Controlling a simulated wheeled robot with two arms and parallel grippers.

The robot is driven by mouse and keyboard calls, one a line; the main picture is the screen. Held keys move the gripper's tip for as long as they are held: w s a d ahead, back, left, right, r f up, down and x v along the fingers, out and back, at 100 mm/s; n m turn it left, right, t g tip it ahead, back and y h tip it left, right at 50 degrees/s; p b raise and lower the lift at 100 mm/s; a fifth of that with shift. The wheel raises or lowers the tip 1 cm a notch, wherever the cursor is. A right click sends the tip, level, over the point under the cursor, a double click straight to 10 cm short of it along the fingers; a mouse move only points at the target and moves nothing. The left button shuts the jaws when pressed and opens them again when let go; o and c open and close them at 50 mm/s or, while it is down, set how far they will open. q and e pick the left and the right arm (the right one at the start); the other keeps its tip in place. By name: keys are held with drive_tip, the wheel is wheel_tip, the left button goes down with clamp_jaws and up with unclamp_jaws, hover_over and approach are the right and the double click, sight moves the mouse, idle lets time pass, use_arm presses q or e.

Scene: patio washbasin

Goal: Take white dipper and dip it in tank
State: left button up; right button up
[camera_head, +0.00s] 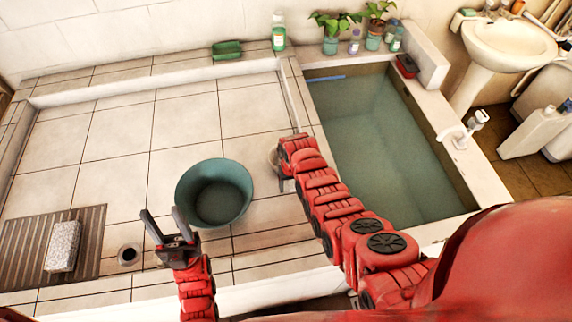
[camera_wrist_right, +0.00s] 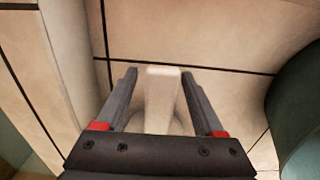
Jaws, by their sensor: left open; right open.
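A pale, whitish dipper (camera_head: 272,157) is on the tiled floor, mostly hidden by my right arm in the head view. In the right wrist view its handle (camera_wrist_right: 162,88) lies between the two fingers, with its rounded bowl partly hidden below. My right gripper (camera_wrist_right: 160,73) is open around the handle; I cannot tell whether the fingers touch it. In the head view this gripper (camera_head: 283,184) points down, left of the tank. The tank (camera_head: 428,112) is full of greenish water. My left gripper (camera_head: 163,211) is open and empty, left of the green bucket.
The green bucket (camera_head: 214,192) stands between my grippers; its side shows in the right wrist view (camera_wrist_right: 300,115). A slatted mat (camera_head: 88,225) holds a pale block (camera_head: 63,246). A white fixture (camera_head: 462,135) sits on the tank's right rim. A green bottle (camera_head: 278,32) and plants stand behind.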

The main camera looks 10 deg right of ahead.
clamp_jaws()
drive_tip(key=shift+r, duration=0.15)
idle(0.6)
wheel_tip(320, 180, up, 9)
drive_tip(key=b, duration=0.3)
drive_tip(key=shift+r, duration=0.35)
